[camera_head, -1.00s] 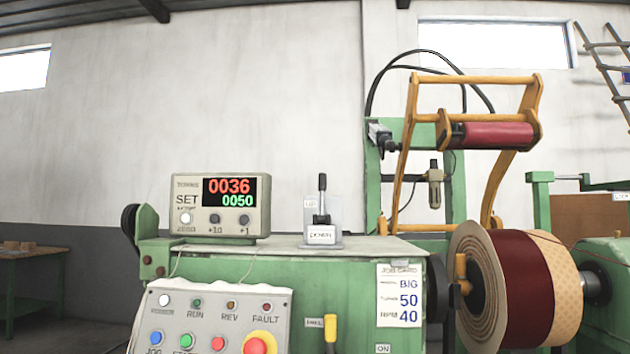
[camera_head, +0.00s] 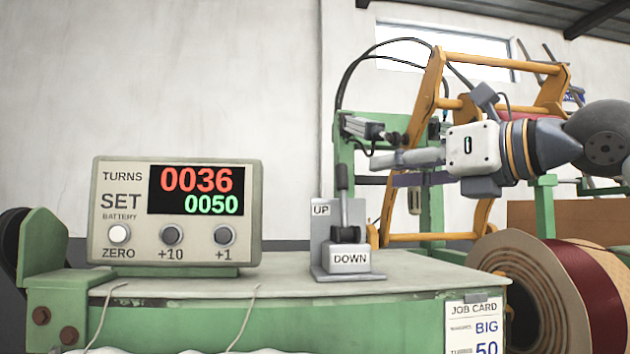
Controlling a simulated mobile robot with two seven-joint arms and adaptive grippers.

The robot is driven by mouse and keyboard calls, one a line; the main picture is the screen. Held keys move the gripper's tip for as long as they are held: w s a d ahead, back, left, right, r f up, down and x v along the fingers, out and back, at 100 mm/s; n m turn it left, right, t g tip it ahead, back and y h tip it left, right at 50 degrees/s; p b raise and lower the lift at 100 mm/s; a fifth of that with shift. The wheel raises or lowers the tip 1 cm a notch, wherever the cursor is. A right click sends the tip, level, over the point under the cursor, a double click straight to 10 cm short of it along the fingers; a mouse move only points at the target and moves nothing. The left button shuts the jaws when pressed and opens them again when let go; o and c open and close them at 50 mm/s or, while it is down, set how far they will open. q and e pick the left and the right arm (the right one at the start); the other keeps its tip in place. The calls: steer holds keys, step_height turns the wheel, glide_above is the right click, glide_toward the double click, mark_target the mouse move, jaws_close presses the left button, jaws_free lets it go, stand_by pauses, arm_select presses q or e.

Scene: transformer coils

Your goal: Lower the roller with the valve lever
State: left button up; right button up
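The valve lever (camera_head: 342,188) has a dark handle and stands upright on a small grey valve block, with an UP label behind it and a DOWN label in front. The red roller (camera_head: 516,111) is up between the orange arms (camera_head: 425,95), mostly hidden behind my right arm. My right gripper (camera_head: 372,170) comes in from the right, pointing left. Its fingers look apart and empty, to the right of the lever's top and not visibly touching it. My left gripper is not in view.
The counter box (camera_head: 250,230) reads 0036 over 0050 and stands left of the valve on the green cabinet (camera_head: 290,312). The coil (camera_head: 600,290) is at lower right. A job card (camera_head: 474,325) hangs on the cabinet front. The cabinet top around the valve is mostly clear.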

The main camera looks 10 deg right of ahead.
mark_target(346, 174)
steer(key=x, duration=1)
steer(key=shift+w+a+r, duration=0.1)
steer(key=shift+w+a, duration=0.1)
steer(key=shift+w, duration=0.15)
jaws_close()
